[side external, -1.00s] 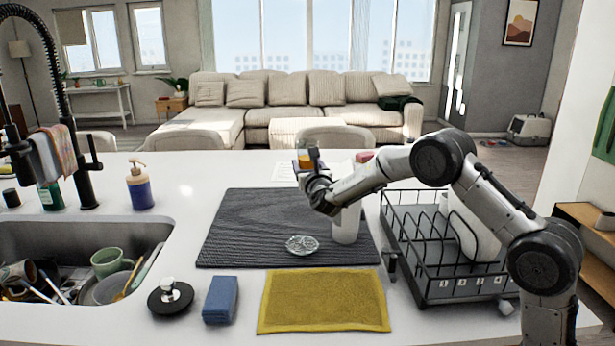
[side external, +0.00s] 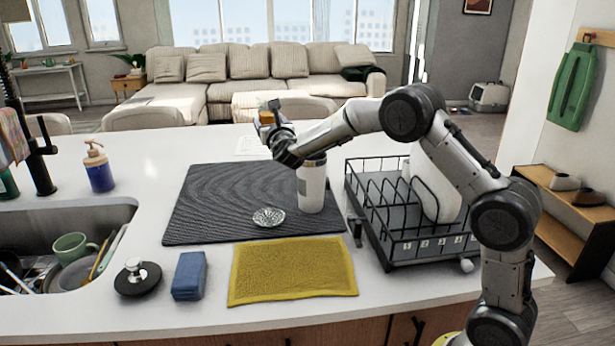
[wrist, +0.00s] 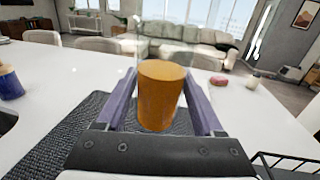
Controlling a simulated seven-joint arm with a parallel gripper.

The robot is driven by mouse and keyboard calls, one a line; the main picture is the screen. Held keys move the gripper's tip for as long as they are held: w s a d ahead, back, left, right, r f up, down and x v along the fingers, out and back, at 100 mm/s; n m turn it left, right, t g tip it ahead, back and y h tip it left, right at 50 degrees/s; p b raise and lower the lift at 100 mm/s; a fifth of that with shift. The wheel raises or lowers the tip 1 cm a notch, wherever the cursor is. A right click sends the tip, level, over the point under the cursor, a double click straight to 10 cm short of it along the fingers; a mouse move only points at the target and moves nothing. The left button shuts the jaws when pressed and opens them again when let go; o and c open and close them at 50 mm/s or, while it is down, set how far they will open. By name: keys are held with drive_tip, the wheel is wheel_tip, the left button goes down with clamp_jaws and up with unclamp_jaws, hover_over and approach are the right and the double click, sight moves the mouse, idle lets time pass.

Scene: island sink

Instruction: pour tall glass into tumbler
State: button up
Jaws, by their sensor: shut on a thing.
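The tall glass is clear, with amber liquid (side external: 267,117) inside. My gripper (side external: 272,126) is shut on it and holds it above the counter, beyond the dark mat. In the wrist view the amber liquid (wrist: 161,95) sits between the two fingers and looks near upright; the clear glass walls are faint. The tumbler (side external: 311,188), a tall pale cylinder, stands upright on the right part of the mat. My gripper is above and left of it in the side view. My wrist is close to its top, and its opening is hard to make out. The tumbler is not visible in the wrist view.
A dark ribbed mat (side external: 215,205) lies on the white counter, with a small round glass-like piece (side external: 268,217) on it. A black dish rack (side external: 400,243) stands right. A yellow cloth (side external: 292,270), blue sponge (side external: 189,275) and black-based stopper (side external: 137,278) lie in front. The sink is left.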

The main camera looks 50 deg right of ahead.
idle(0.5)
drive_tip(key=s+a+f, duration=0.1)
drive_tip(key=a+f, duration=0.2)
drive_tip(key=f, duration=0.3)
drive_tip(key=s+a+f, duration=0.2)
drive_tip(key=a+f, duration=0.1)
drive_tip(key=f, duration=0.3)
drive_tip(key=shift+s, duration=0.3)
drive_tip(key=shift+r, duration=0.1)
wheel_tip(320, 180, up, 7)
drive_tip(key=s+d+m+h, duration=0.1)
drive_tip(key=s+d+m, duration=0.1)
drive_tip(key=m, duration=0.9)
drive_tip(key=shift+m+h, duration=0.4)
drive_tip(key=shift+r+m, duration=0.4)
drive_tip(key=shift+m, duration=0.45)
drive_tip(key=shift+r+m, duration=0.4)
drive_tip(key=shift+m, duration=0.45)
